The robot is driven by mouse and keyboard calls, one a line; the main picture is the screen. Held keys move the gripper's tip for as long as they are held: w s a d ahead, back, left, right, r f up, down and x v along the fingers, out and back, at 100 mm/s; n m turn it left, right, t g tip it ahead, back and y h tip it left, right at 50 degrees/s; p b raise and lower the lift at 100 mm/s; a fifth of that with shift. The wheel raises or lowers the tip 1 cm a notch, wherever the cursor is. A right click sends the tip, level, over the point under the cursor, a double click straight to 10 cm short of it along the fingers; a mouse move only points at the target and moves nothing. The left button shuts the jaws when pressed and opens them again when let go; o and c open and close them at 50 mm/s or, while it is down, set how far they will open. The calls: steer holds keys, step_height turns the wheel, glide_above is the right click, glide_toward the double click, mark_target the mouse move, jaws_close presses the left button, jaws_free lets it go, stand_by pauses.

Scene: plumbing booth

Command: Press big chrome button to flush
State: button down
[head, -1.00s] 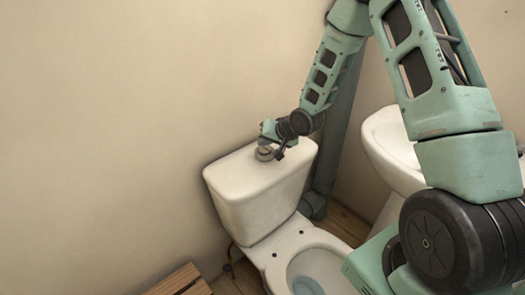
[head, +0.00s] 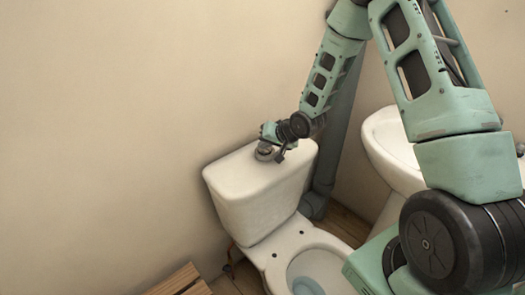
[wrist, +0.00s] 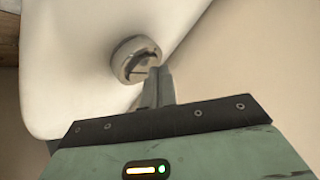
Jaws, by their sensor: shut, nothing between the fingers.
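The white toilet cistern (head: 255,195) stands against the wall in the head view, and its lid also fills much of the wrist view (wrist: 60,65). The round chrome button (wrist: 124,62) sits on the lid, with a line across its top; it shows small in the head view (head: 263,155). My gripper (wrist: 154,74) is shut and empty. Its fingertips overlap the button's near right part in the wrist view. In the head view my gripper (head: 270,148) is right at the button and partly hides it. I cannot tell whether they touch.
The open toilet bowl (head: 318,268) is below the cistern. A grey pipe (head: 325,180) runs down the wall to the right, beside a white sink (head: 388,145). A wooden slatted piece (head: 180,283) is at lower left. The wall at left is bare.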

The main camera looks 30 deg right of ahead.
mark_target(265, 152)
steer(key=shift+f, duration=0.45)
stand_by(0.3)
steer(key=shift+r, duration=0.1)
steer(key=shift+r+p, duration=0.65)
steer(key=shift+r, duration=0.25)
step_height(265, 152, up, 5)
steer(key=p, duration=0.4)
stand_by(0.7)
